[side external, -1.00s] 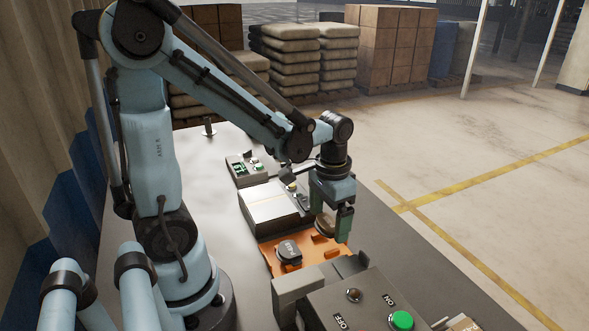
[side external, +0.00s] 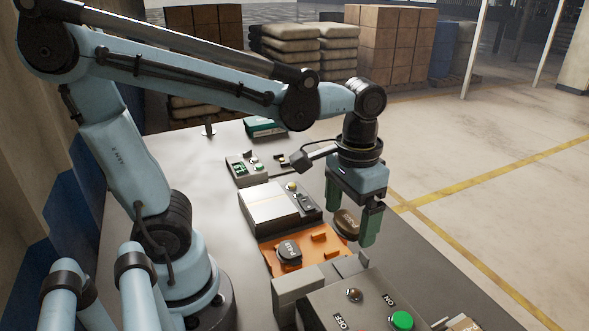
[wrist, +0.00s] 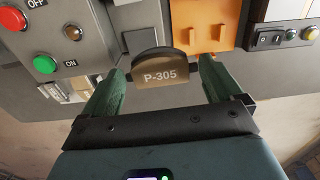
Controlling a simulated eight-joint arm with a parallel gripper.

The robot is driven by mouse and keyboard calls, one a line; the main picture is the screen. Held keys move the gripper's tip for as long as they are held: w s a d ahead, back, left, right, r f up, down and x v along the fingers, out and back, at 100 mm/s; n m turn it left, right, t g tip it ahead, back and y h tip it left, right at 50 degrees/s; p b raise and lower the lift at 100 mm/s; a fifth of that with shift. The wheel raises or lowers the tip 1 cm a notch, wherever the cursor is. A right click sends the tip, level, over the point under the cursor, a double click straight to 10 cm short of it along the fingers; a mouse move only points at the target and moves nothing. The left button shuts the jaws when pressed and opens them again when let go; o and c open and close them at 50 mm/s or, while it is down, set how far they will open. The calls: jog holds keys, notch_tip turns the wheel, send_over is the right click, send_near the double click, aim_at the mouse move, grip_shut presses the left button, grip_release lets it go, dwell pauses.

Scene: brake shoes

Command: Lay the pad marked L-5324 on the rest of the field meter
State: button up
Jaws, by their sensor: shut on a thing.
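A grey device with a pale flat top (side external: 273,207), a yellow knob and a switch stands behind the tray. I cannot tell which device is the field meter.
A grey control box (side external: 365,302) with ON/OFF labels and a green button stands in front, beside grey blocks (side external: 300,287). A small box with a green panel (side external: 244,168) and a green-white case (side external: 264,127) sit farther back.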

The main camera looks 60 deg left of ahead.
jog(key=w+a+r, duration=0.1)
jog(key=w+a, duration=0.5)
jog(key=a, duration=0.4)
jog(key=w+a, duration=0.7)
jog(key=a, duration=0.4)
jog(key=s+a+f, duration=0.2)
jog(key=a, duration=0.7)
jog(key=s+a+f, duration=0.2)
jog(key=a, duration=0.6)
jog(key=s+a+f, duration=0.2)
jog(key=a, duration=0.7)
jog(key=shift+w+d+f, duration=0.1)
jog(key=shift+f, duration=1.4)
jog(key=shift+w+d+f, duration=0.1)
jog(key=shift+f, duration=1.35)
jog(key=shift+f, duration=0.4)
jog(key=o, duration=0.8)
